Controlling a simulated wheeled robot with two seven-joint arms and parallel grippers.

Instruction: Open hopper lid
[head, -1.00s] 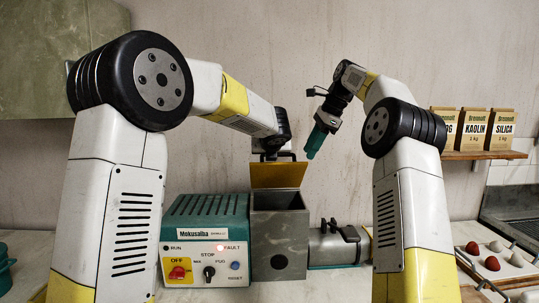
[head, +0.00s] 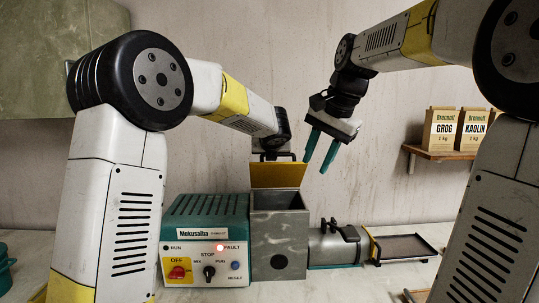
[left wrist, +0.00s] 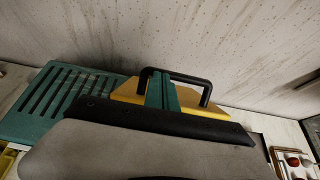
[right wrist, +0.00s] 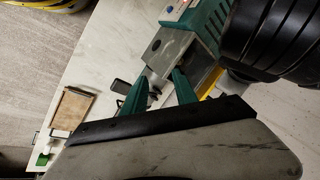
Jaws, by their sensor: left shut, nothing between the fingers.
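The yellow hopper lid (head: 277,175) stands raised at the back of the grey hopper (head: 280,238), and the dark opening shows in the head view. Its black handle (head: 274,155) is at the lid's top edge. In the left wrist view, the lid (left wrist: 128,92) and handle (left wrist: 190,77) lie just beyond my left gripper (left wrist: 162,90). Its teal fingers are together with nothing between them, beside the handle; contact is unclear. In the head view that gripper is mostly hidden by its own wrist. My right gripper (head: 322,150) is open and empty, above and right of the hopper.
A teal control box (head: 207,217) with knobs and a lit red fault lamp stands left of the hopper. A grey metal barrel (head: 335,246) and a flat tray (head: 405,247) lie to its right. Clay bags (head: 440,130) stand on a wall shelf.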

